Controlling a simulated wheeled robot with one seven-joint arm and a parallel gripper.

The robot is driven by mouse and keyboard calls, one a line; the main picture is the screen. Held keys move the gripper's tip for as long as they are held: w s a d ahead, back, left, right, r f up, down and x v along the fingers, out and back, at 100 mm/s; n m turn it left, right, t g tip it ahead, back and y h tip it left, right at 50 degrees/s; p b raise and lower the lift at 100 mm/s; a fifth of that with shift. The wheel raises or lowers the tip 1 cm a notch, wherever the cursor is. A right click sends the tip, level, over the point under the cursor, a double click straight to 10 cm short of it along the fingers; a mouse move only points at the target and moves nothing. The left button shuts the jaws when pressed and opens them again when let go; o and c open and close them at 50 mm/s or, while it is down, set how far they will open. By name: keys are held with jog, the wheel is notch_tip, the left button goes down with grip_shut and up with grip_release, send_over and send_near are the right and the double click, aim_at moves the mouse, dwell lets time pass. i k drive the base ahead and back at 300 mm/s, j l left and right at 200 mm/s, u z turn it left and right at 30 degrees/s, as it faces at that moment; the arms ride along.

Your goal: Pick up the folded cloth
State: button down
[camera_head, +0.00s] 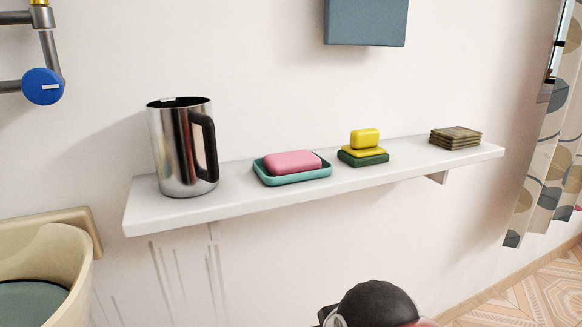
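A brown, patterned, layered flat stack (455,137) lies at the right end of the white wall shelf (240,203). It looks like the folded cloth, with several layers showing along its front edge. Nothing touches it, and it stands apart from the other things on the shelf. My gripper does not show in this view, so I cannot see its fingers or whether it holds anything.
On the shelf stand a steel mug (178,150), a pink soap (292,162) in a teal dish (300,178), and yellow sponges (365,140) on a green block (362,158). A curtain (545,150) hangs at right. A dark rounded object (377,305) is at bottom.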

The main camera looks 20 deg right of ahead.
aim_at(456, 137)
jog(key=z, duration=1.3)
jog(key=i+l+z, duration=0.2)
jog(key=l, duration=0.2)
